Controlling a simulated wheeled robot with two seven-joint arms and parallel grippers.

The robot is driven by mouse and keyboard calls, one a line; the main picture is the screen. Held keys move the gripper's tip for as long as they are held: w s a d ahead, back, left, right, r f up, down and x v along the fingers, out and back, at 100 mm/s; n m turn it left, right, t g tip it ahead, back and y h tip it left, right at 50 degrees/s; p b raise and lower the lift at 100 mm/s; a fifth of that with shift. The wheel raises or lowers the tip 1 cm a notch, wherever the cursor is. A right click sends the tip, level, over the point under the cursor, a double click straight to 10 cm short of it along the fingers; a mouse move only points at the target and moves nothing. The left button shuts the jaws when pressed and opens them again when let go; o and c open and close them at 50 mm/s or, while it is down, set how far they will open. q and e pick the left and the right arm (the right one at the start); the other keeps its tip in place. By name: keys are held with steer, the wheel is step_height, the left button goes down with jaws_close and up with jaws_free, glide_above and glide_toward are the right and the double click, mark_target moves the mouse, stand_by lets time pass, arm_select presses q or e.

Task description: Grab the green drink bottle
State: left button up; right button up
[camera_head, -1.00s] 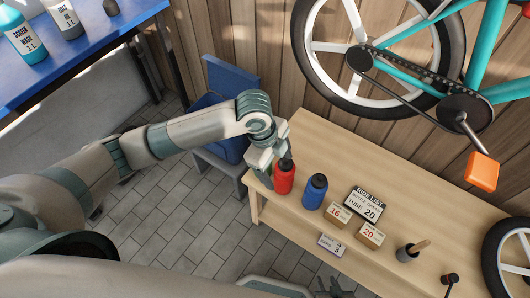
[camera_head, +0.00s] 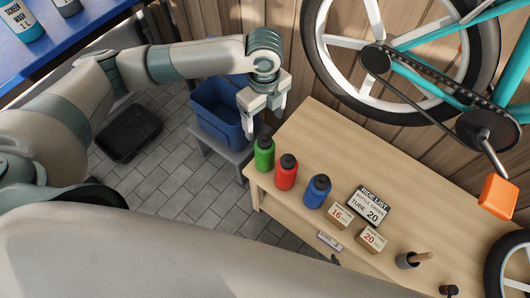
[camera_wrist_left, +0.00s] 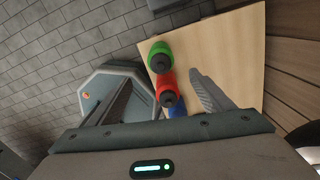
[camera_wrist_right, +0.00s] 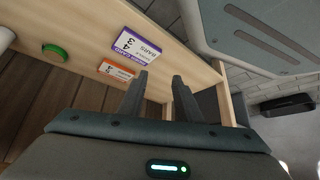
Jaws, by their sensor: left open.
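The green bottle (camera_head: 264,153) stands upright with a dark cap at the left end of the wooden bench, beside the red bottle (camera_head: 286,172) and the blue bottle (camera_head: 316,191). My left gripper (camera_head: 263,118) is open and empty, above and behind the green bottle, apart from it. In the left wrist view, the green bottle (camera_wrist_left: 160,53) and red bottle (camera_wrist_left: 166,88) show beyond the open fingers (camera_wrist_left: 161,77); the blue bottle is mostly hidden. My right gripper (camera_wrist_right: 160,77) is open and empty near the bench's lower part in the right wrist view.
A ride-list sign (camera_head: 370,205) and two small boxes (camera_head: 340,215) marked 16 and 20 stand right of the bottles. A blue bin (camera_head: 218,112) is left of the bench. A bicycle (camera_head: 405,60) hangs behind. A green ring (camera_wrist_right: 54,52) lies in the right wrist view.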

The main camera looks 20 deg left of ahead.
mark_target(265, 143)
arm_select(q)
steer(key=shift+f, duration=0.35)
step_height(265, 143, down, 7)
steer(key=shift+r+p, duration=0.15)
steer(key=shift+p, duration=0.2)
step_height(265, 143, down, 4)
steer(key=shift+r, duration=0.15)
steer(key=shift+f, duration=0.5)
arm_select(e)
steer(key=shift+w+a+r+t, duration=0.3)
steer(key=shift+w+a+r, duration=0.4)
steer(key=shift+w, duration=0.1)
steer(key=shift+d, duration=0.1)
